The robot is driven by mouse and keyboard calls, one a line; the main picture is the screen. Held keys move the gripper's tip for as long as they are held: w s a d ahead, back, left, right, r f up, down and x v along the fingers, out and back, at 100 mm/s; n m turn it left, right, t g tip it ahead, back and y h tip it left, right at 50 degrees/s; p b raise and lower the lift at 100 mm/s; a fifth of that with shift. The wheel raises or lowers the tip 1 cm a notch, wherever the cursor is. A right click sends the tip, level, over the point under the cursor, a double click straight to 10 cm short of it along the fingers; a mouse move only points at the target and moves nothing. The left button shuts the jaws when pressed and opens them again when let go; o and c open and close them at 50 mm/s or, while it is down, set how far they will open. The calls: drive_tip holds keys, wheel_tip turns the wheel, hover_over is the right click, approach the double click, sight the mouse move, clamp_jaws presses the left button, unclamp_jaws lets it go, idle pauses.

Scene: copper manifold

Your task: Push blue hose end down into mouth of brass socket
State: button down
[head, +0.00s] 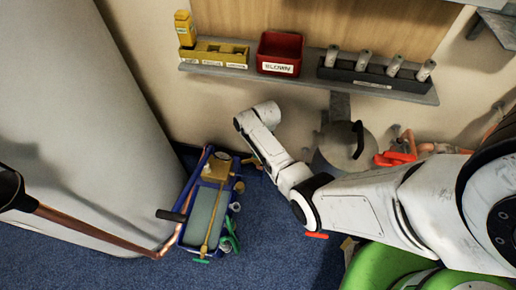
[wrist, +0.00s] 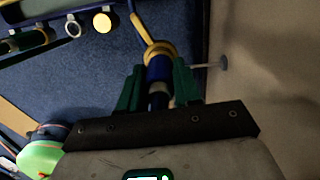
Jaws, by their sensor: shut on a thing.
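In the wrist view my gripper (wrist: 158,84) has its two green fingers closed on the blue hose end (wrist: 158,68), a short dark blue piece with a pale band between the fingers. The brass socket (wrist: 159,48) is a gold ring right beyond the hose end. The blue piece overlaps its rim; I cannot tell whether it is inside the mouth or only against it. A yellow-brown tube runs up from the socket.
A blue cart (head: 205,208) with a grey-green tank stands on the blue carpet at left. A wall shelf (head: 310,78) carries a yellow block (head: 218,53), a red bin (head: 279,53) and a dark rack (head: 372,75) of grey cylinders. Copper pipes with a red handle (head: 395,159) are at right.

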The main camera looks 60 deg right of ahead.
drive_tip(key=shift+f, duration=0.4)
drive_tip(key=c, duration=0.7)
unclamp_jaws()
drive_tip(key=r+p, duration=0.1)
drive_tip(key=r, duration=0.2)
drive_tip(key=r+p, duration=0.2)
drive_tip(key=r, duration=0.2)
drive_tip(key=s+r+p, duration=0.1)
drive_tip(key=r, duration=0.2)
drive_tip(key=shift+s+d+r, duration=0.1)
drive_tip(key=shift+d+r, duration=0.15)
drive_tip(key=shift+r, duration=0.15)
